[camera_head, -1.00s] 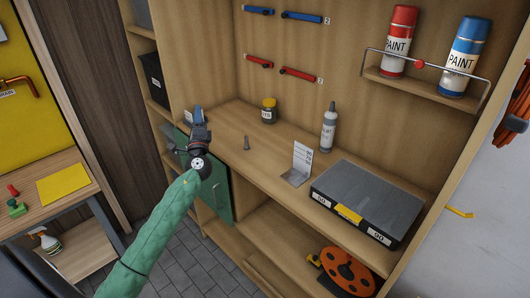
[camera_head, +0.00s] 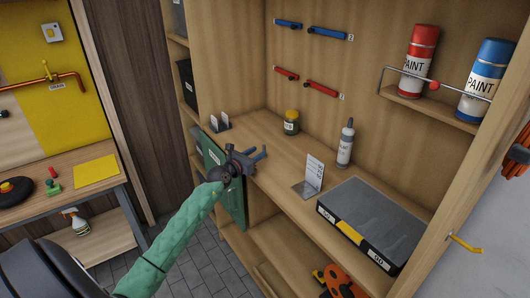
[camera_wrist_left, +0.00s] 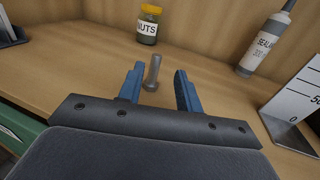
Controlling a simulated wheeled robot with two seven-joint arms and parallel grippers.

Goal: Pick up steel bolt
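The steel bolt (camera_wrist_left: 153,72) stands upright, head down, on the wooden bench shelf in the left wrist view. It appears between my left gripper's blue fingers, nearer the left one, with a gap on both sides; how deep it is between them is hard to tell. My left gripper (camera_wrist_left: 160,73) is open and empty, low over the shelf. In the head view the left gripper (camera_head: 260,155) reaches in over the shelf's front edge, and the bolt cannot be made out there behind it. My right gripper is not in view.
A nuts jar (camera_wrist_left: 148,24) stands behind the bolt. A sealant bottle (camera_wrist_left: 264,44) and a metal stand with a white card (camera_head: 313,172) are to the right, then a grey case (camera_head: 375,215). A dark holder (camera_head: 220,123) is at left.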

